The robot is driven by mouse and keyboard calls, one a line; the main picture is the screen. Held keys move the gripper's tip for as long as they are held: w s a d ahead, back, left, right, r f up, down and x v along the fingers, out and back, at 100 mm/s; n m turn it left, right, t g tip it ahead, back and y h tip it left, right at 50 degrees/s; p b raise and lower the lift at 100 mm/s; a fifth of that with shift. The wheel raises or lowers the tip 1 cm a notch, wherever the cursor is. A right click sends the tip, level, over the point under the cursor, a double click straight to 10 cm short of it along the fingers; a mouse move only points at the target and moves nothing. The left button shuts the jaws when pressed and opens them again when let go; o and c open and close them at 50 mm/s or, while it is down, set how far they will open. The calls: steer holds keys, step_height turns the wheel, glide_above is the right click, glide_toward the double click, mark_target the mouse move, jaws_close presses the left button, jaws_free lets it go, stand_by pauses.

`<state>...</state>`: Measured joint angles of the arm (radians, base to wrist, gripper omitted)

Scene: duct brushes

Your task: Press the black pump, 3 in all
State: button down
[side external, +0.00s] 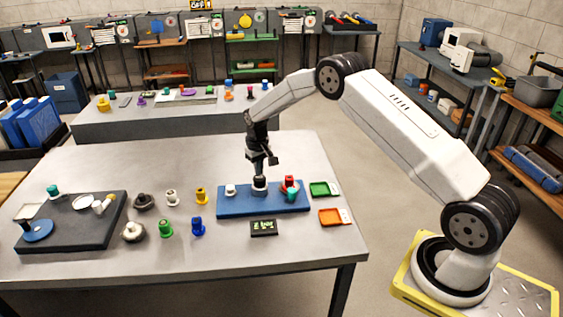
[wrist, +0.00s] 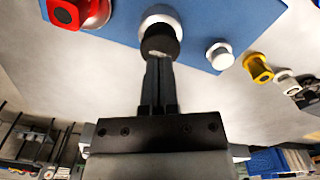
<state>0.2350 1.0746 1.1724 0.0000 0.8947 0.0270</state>
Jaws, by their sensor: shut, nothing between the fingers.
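The black pump (side external: 259,182) stands upright in a white collar on the blue board (side external: 236,203), near the board's middle. In the wrist view its black top (wrist: 160,40) is right at the fingertips. My gripper (side external: 259,172) points down from above the pump with its fingers together and nothing between them. The closed fingers show in the wrist view (wrist: 158,62), overlapping the near edge of the black top. Whether they touch it or hover just above, I cannot tell.
On the board, a white knob (side external: 230,190) stands left of the pump, and red (side external: 289,180) and teal (side external: 292,194) parts stand right. A small dark display (side external: 264,228) lies in front. Green (side external: 322,189) and orange (side external: 333,217) trays lie right. Several knobs stand left.

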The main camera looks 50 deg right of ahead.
steer(key=shift+r, duration=2.95)
steer(key=shift+a, duration=0.1)
steer(key=s+a+r+n+t, duration=0.1)
steer(key=s+a, duration=0.3)
steer(key=s, duration=0.5)
steer(key=s+a+r+n, duration=0.1)
steer(key=s+a+r, duration=0.2)
steer(key=s, duration=0.6)
steer(key=s+a+r+n+t, duration=0.1)
steer(key=s+a, duration=0.5)
steer(key=s, duration=0.4)
steer(key=shift+a+r+t, duration=0.15)
steer(key=shift+r+t, duration=0.15)
steer(key=shift+r, duration=0.1)
